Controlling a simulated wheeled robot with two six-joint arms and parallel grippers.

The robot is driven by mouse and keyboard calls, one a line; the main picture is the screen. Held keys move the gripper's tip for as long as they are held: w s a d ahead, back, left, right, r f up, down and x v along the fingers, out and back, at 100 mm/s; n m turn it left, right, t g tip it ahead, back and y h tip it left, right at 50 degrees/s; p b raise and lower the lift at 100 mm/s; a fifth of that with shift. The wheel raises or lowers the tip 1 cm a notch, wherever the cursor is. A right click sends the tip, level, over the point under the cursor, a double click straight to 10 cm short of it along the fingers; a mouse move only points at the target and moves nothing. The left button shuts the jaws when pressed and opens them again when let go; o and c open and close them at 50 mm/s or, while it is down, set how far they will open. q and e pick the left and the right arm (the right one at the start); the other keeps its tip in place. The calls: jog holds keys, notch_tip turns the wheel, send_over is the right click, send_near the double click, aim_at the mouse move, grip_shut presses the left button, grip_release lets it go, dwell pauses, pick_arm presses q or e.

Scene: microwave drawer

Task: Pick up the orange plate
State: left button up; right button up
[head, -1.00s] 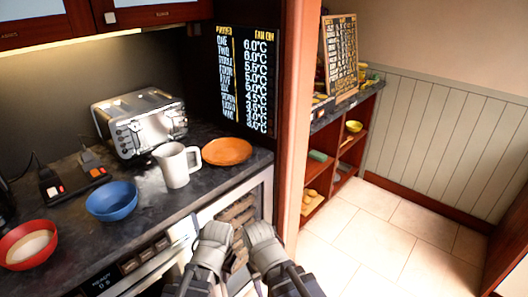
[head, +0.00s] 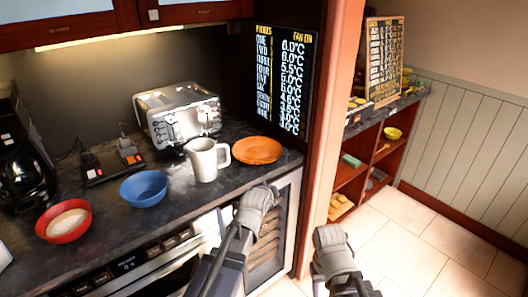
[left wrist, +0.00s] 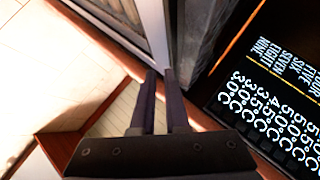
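The orange plate (head: 257,150) lies flat on the dark counter, right of the white mug (head: 205,160) and near the counter's right end. My left gripper (head: 262,195) is below and in front of the plate, by the counter's front edge, apart from the plate. In the left wrist view its two fingers (left wrist: 160,72) stand close together with nothing between them; the plate does not show there. My right gripper (head: 330,235) is farther right, in front of the wooden post, away from the plate. Its fingertips are too unclear to tell open from shut.
A silver toaster (head: 178,112), blue bowl (head: 144,188), red bowl (head: 64,221) and coffee maker (head: 22,165) stand on the counter (head: 110,225). A price board (head: 283,80) stands behind the plate. A wooden post (head: 330,130) bounds the counter's right end.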

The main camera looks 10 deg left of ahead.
aim_at(266, 168)
pick_arm(q)
jog(key=shift+w+a+r+m+t+y+b, duration=0.15)
jog(key=shift+w+a+r+m+t, duration=0.3)
jog(key=shift+w+a+r, duration=0.45)
jog(key=shift+w+a+r+m+t+y+b, duration=0.1)
jog(key=shift+w+a+r+m+t, duration=0.1)
jog(key=shift+w+a+r+t, duration=0.7)
jog(key=shift+w+a+r+m+t+y+b, duration=0.15)
jog(key=shift+w+a+r+m, duration=0.3)
jog(key=shift+w, duration=0.85)
jog(key=shift+d+r+b+x, duration=0.1)
jog(key=shift+d+b+x, duration=0.05)
jog(key=shift+x, duration=0.7)
jog(key=shift+d+r+b+x, duration=0.1)
jog(key=shift+b+x, duration=0.1)
jog(key=shift+x, duration=0.65)
jog(key=shift+d+r+b+x, duration=0.1)
jog(key=shift+d+b+x, duration=0.05)
jog(key=shift+x, duration=0.75)
jog(key=shift+c, duration=0.2)
grip_shut()
notch_tip(266, 168, up, 10)
jog(key=p, duration=1)
